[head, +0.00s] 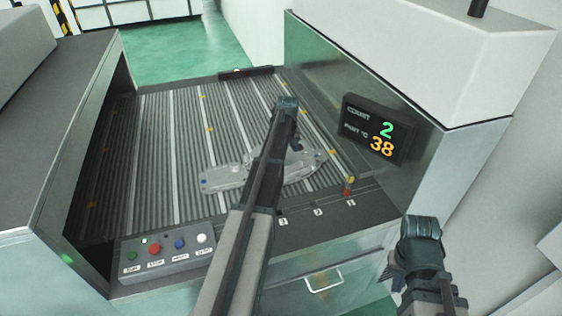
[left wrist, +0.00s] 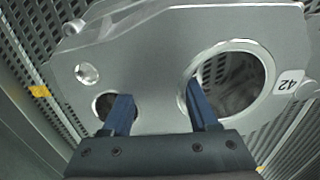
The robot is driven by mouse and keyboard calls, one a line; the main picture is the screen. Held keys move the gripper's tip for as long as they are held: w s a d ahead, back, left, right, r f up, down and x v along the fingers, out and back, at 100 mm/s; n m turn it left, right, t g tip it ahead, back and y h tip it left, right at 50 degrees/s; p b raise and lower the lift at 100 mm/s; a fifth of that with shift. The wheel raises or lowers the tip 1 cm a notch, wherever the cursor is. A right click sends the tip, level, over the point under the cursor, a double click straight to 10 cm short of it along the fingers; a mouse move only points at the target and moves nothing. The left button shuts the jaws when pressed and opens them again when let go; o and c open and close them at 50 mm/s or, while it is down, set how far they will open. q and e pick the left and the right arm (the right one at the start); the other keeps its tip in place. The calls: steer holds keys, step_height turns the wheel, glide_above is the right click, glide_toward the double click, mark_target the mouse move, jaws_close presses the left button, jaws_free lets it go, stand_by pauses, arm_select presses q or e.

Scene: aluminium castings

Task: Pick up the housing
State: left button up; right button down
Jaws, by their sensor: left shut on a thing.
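The housing is a flat silver-grey casting (head: 226,178) lying on the slatted conveyor bed, partly hidden behind my left arm in the head view. In the left wrist view the housing (left wrist: 150,55) fills the upper picture, with a large round hole, a smaller hole and a "42" label. My left gripper (left wrist: 160,101) is shut on the housing, its blue fingers at the small hole and at the near edge of the large hole, with the web between them. My right gripper (head: 398,280) is at the lower right, away from the housing; its fingers are too unclear to judge.
The ribbed conveyor bed (head: 155,150) lies between a grey machine body (head: 65,110) and a metal side wall (head: 340,60). A button box (head: 168,252) sits at the front left edge.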

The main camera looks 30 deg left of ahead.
arm_select(q)
jaws_close()
steer(key=shift+r, duration=0.15)
step_height(320, 180, up, 4)
steer(key=p, duration=0.4)
steer(key=s+d, duration=0.2)
steer(key=s, duration=0.2)
steer(key=s+d, duration=0.3)
steer(key=s, duration=0.2)
steer(key=s+d+p, duration=0.1)
steer(key=s+d, duration=0.2)
steer(key=s, duration=0.1)
steer(key=shift+s+r, duration=0.35)
steer(key=shift+r, duration=0.1)
